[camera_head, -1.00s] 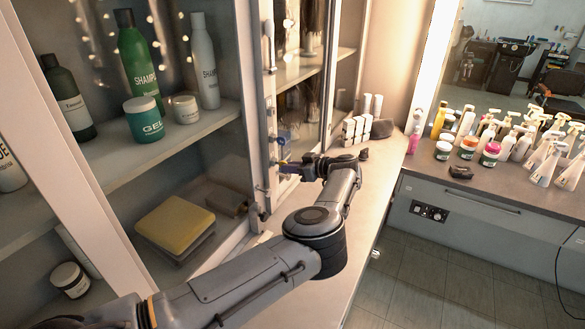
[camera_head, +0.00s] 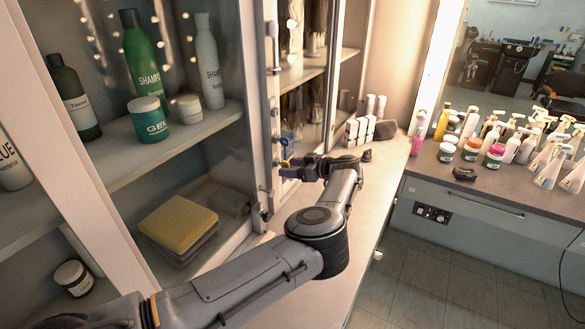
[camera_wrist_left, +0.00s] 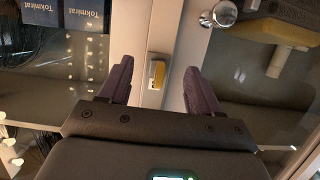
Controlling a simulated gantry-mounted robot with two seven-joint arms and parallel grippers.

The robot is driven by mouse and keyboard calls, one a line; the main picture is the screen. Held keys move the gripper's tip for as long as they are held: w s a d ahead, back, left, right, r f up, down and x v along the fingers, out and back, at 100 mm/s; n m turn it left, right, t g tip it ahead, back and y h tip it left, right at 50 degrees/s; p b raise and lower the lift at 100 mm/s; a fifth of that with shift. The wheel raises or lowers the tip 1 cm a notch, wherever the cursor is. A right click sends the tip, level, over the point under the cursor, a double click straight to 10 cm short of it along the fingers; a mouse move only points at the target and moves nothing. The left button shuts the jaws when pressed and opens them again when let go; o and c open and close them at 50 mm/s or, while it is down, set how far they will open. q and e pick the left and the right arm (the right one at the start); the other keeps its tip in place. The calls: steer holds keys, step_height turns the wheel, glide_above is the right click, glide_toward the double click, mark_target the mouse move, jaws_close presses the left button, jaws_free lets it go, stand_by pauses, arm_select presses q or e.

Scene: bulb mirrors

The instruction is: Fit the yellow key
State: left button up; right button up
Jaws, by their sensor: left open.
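The yellow key (camera_wrist_left: 158,74) shows in the left wrist view as a small yellow piece at a metal lock plate on the pale upright cabinet frame (camera_wrist_left: 140,38). It also shows as a small yellow spot at the fingertips in the head view (camera_head: 284,164). My left gripper (camera_head: 287,168) is at the cabinet door's edge, with its dark purple fingers (camera_wrist_left: 160,82) open, one on each side of the key. A gap shows between the key and each finger. I cannot tell whether the key is seated in the lock. My right gripper is out of view.
The glazed cabinet (camera_head: 262,110) holds shampoo bottles, a gel jar (camera_head: 148,121) and folded yellow cloth (camera_head: 178,222). A round metal knob (camera_wrist_left: 223,13) is close to the right finger. White boxes (camera_head: 357,131) stand on the ledge. The counter at right is crowded with bottles.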

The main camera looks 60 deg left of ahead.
arm_select(q)
steer(key=shift+w+d, duration=0.1)
stand_by(0.3)
steer(key=shift+v, duration=2.85)
steer(key=shift+w+d, duration=0.1)
steer(key=shift+d, duration=0.1)
steer(key=b+v, duration=0.1)
steer(key=v, duration=0.9)
steer(key=shift+d, duration=0.15)
steer(key=shift+w+r, duration=0.1)
steer(key=shift+r, duration=0.05)
